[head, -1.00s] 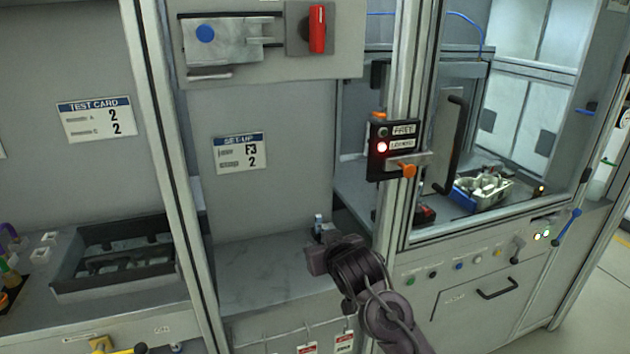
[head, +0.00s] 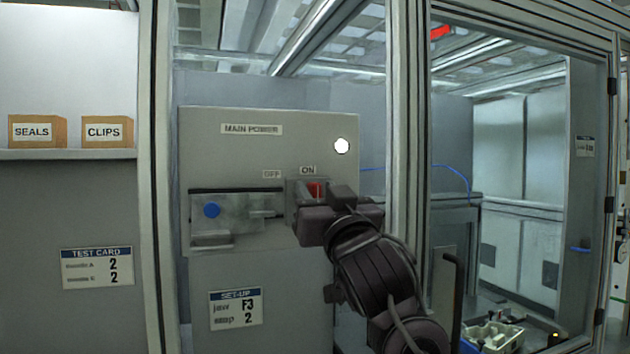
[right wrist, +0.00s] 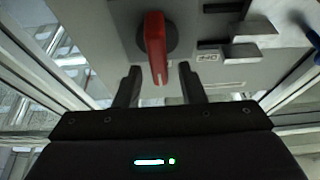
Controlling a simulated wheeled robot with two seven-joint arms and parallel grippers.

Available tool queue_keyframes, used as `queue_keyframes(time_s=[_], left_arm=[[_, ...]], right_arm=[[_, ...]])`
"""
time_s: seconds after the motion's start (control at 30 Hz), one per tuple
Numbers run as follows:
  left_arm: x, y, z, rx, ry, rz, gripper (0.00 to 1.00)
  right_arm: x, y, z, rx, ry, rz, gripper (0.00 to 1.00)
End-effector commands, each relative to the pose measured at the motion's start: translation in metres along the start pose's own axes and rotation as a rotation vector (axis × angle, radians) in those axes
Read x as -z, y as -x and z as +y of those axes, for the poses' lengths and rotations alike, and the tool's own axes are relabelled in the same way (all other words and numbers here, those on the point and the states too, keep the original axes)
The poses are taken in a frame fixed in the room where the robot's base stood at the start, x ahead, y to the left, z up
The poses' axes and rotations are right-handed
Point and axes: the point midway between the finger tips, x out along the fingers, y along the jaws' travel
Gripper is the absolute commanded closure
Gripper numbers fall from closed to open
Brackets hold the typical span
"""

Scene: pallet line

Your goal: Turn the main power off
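The main power panel (head: 225,160) carries a red rotary handle (head: 315,189), with OFF lettered to the left and ON above it. In the right wrist view the red handle (right wrist: 155,45) points along the view, its end between the two fingers of my right gripper (right wrist: 159,80). The fingers are apart, with a gap on each side of the handle. In the head view my right gripper (head: 325,208) is in front of the handle and hides its lower part. A round white lamp (head: 342,146) is lit on the panel. My left gripper is not in view.
A frame post (head: 408,120) stands right of the panel. A shelf at the left holds boxes for seals (head: 38,132) and clips (head: 103,132). A set-up card (head: 236,309) hangs below.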

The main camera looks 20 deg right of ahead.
Motion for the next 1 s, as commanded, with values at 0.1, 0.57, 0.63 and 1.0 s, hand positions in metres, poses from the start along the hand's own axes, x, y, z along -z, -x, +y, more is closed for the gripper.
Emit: queue_keyframes(time_s=[0.1, 0.57, 0.63, 1.0], left_arm=[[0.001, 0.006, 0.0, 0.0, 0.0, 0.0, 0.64], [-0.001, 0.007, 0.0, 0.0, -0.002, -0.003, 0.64], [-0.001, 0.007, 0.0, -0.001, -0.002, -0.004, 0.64], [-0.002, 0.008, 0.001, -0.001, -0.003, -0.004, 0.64]], right_arm=[[0.002, -0.014, 0.0, 0.0, 0.0, 0.0, 0.64], [-0.001, -0.02, 0.0, 0.001, 0.0, 0.0, 0.75], [-0.001, -0.02, 0.0, 0.001, 0.0, 0.0, 0.85], [0.0, -0.02, -0.001, 0.005, 0.01, -0.001, 1.0]])
